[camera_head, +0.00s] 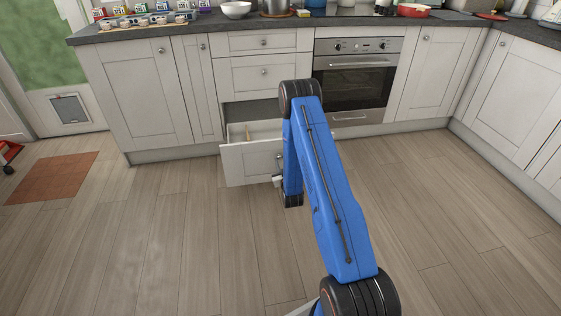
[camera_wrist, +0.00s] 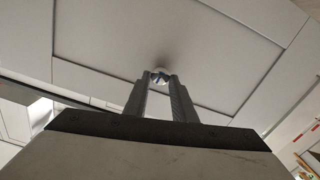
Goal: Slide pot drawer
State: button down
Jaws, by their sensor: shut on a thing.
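The pot drawer (camera_head: 246,160) is the lowest of the drawers left of the oven. It stands pulled out, and part of its inside shows in the head view. Its front panel (camera_wrist: 100,55) fills much of the wrist view. My gripper (camera_wrist: 160,82) is shut on the drawer's round metal knob (camera_wrist: 161,74), with a finger on each side of it. In the head view my blue arm covers the right part of the drawer and most of the gripper.
Two shut drawers (camera_head: 262,72) are above the pot drawer. The oven (camera_head: 354,80) is to the right. The worktop (camera_head: 220,24) holds bowls, pots and small boxes. The wooden floor (camera_head: 170,230) in front is clear. A brown mat (camera_head: 53,178) lies at the left.

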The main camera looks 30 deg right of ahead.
jog(key=shift+s+a+f, duration=0.1)
jog(key=shift+s+f, duration=0.05)
jog(key=shift+s, duration=0.05)
jog(key=c, duration=1.5)
grip_release()
jog(key=shift+o, duration=0.2)
jog(key=v, duration=1.7)
jog(key=shift+s, duration=0.2)
